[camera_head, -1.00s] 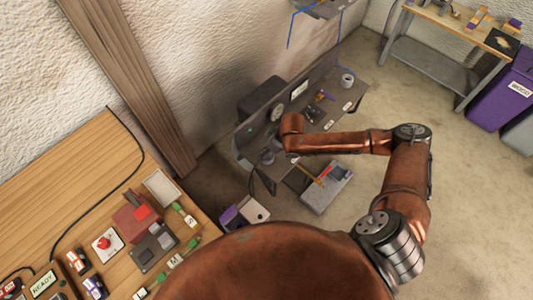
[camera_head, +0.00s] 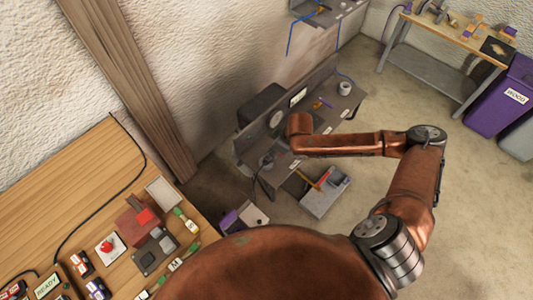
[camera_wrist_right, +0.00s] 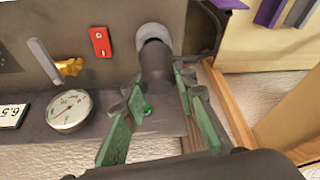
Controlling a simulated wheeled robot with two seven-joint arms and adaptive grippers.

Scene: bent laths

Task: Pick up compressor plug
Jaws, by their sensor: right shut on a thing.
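In the right wrist view, a dark cylindrical plug (camera_wrist_right: 156,62) with a light grey ring stands at the panel, between the green fingers of my right gripper (camera_wrist_right: 158,88). The fingers are closed in on its near end. I take it to be the compressor plug; its far end is hidden in or against the panel. In the head view, my copper right arm reaches over the grey bench (camera_head: 325,125), and its wrist covers part of it. The right gripper is hard to make out there. My left gripper is not in view.
In the wrist view, a round gauge (camera_wrist_right: 70,110), a red plate (camera_wrist_right: 100,42) and a lever (camera_wrist_right: 45,62) sit near the plug. In the head view, a grey box (camera_head: 325,192) with tools stands on the floor by the bench. A wooden table (camera_head: 75,195) lies left; open floor lies right.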

